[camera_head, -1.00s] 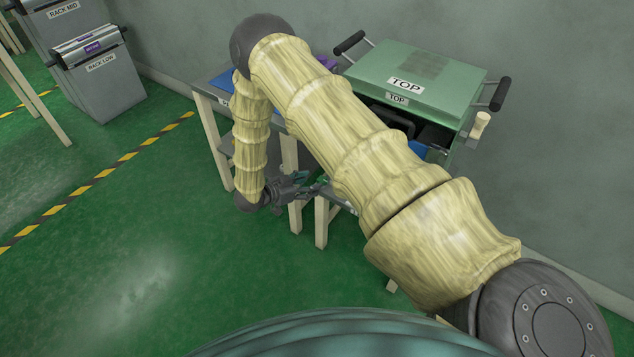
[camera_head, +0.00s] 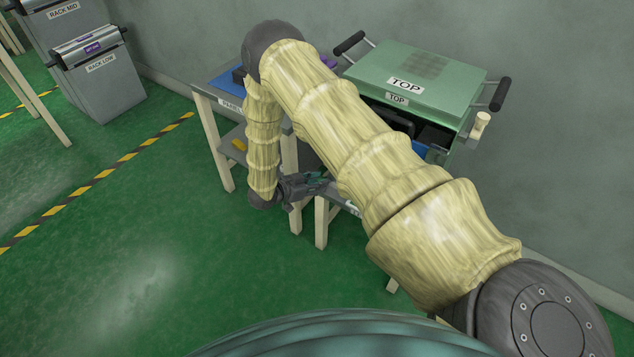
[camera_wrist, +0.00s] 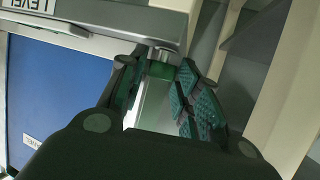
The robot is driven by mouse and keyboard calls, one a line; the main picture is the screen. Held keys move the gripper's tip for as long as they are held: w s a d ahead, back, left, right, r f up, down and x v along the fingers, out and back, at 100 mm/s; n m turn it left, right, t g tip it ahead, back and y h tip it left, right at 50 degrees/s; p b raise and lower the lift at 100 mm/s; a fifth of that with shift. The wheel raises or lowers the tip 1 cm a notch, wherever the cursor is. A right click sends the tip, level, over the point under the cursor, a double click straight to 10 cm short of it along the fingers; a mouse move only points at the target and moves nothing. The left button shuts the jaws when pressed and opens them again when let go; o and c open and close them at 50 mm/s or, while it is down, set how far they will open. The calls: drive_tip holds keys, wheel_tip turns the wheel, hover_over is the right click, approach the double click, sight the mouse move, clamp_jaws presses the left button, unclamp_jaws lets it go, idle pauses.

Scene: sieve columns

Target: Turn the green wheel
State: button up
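The green wheel (camera_wrist: 161,70) shows in the wrist view as a small green piece on a short metal shaft under a grey edge. It lies between the tips of my gripper (camera_wrist: 157,72). The two dark teal-padded fingers stand apart, with a gap visible on each side of the green piece, and contact cannot be confirmed. The wheel is hidden there.
A green box marked TOP (camera_head: 420,78) with black handles stands on the table. Grey rack bins (camera_head: 100,85) are far left.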

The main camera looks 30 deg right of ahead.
drive_tip(key=shift+w+m+g, duration=0.1)
drive_tip(key=shift+m+g, duration=0.2)
drive_tip(key=m+g+b, duration=0.2)
drive_tip(key=shift+w+f+g, duration=0.15)
drive_tip(key=shift+w+g, duration=0.1)
drive_tip(key=shift+g, duration=0.15)
drive_tip(key=shift+w+d+m+g+y+b, duration=0.15)
drive_tip(key=shift+m+g+y+b, duration=0.25)
drive_tip(key=shift+m+g, duration=0.45)
drive_tip(key=shift+w+m+g+y+b, duration=0.1)
drive_tip(key=shift+m+g+y+b, duration=0.3)
drive_tip(key=shift+m+g, duration=0.45)
drive_tip(key=o, duration=1)
drive_tip(key=shift+o, duration=0.2)
drive_tip(key=v, duration=1.2)
drive_tip(key=shift+w, duration=0.2)
